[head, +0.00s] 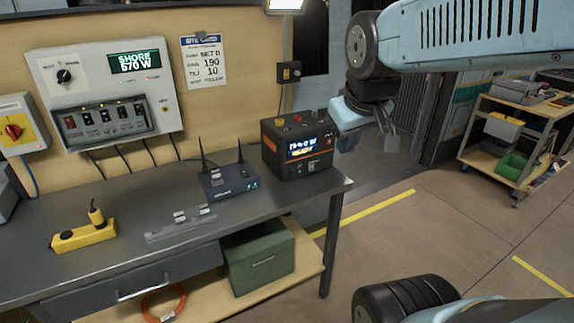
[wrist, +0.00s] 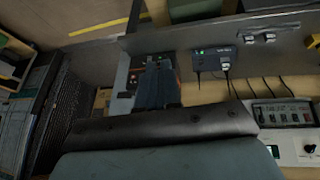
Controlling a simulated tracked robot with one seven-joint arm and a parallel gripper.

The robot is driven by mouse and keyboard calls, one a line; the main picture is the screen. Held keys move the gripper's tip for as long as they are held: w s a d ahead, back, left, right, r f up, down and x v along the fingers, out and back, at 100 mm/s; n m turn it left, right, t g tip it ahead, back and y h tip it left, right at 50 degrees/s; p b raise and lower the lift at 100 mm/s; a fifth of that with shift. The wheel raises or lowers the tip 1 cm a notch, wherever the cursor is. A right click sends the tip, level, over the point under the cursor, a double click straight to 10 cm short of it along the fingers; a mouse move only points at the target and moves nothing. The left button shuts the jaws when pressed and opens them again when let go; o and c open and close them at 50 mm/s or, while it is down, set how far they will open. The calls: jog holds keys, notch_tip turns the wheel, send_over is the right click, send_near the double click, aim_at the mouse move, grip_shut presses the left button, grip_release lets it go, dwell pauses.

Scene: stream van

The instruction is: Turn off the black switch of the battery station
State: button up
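The battery station (head: 284,152) is a black box with orange trim, a lit display and coloured knobs on top. It stands at the right end of the grey workbench. Small switches (head: 312,166) sit low on its front; their position is too small to tell. My gripper (head: 347,143) hangs just right of the station in the head view, apart from it as far as I can tell. In the wrist view my gripper (wrist: 160,62) has its two dark fingers side by side, looking shut and empty. They cover part of the battery station (wrist: 137,78).
A router (head: 228,182) with antennas stands left of the station on the workbench (head: 120,205). A yellow power strip (head: 83,238) lies farther left. A wall panel (head: 105,90) with switches is behind. A shelf cart (head: 515,125) stands at right; the floor between is clear.

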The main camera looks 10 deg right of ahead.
aim_at(293, 172)
jog(key=w+f+n, duration=0.2)
jog(key=w, duration=0.2)
jog(key=w+f+n, duration=0.2)
jog(key=w+n, duration=0.1)
jog(key=w, duration=0.1)
jog(key=w+d+f+n+h, duration=0.1)
jog(key=w+f+n, duration=0.1)
jog(key=w, duration=0.3)
jog(key=shift+f+n+g, duration=0.3)
jog(key=shift+n+g, duration=0.1)
jog(key=shift+n, duration=0.1)
grip_shut()
jog(key=w+d+f+n+y, duration=0.1)
jog(key=w+f+n+y, duration=0.1)
jog(key=w+f+n, duration=0.9)
jog(key=shift+w+d+f+y, duration=0.3)
jog(key=shift+w+f+y, duration=0.1)
jog(key=shift+w+f, duration=1)
jog(key=shift+w+r, duration=0.15)
jog(key=x, duration=1)
jog(key=shift+w+a, duration=0.1)
jog(key=shift+w+a+r, duration=0.1)
jog(key=shift+w, duration=0.45)
jog(key=shift+w+a+r, duration=0.1)
jog(key=shift+w+a, duration=0.05)
jog(key=shift+w, duration=0.45)
jog(key=shift+w+a+r, duration=0.1)
jog(key=shift+w+a, duration=0.05)
jog(key=shift+w, duration=0.6)
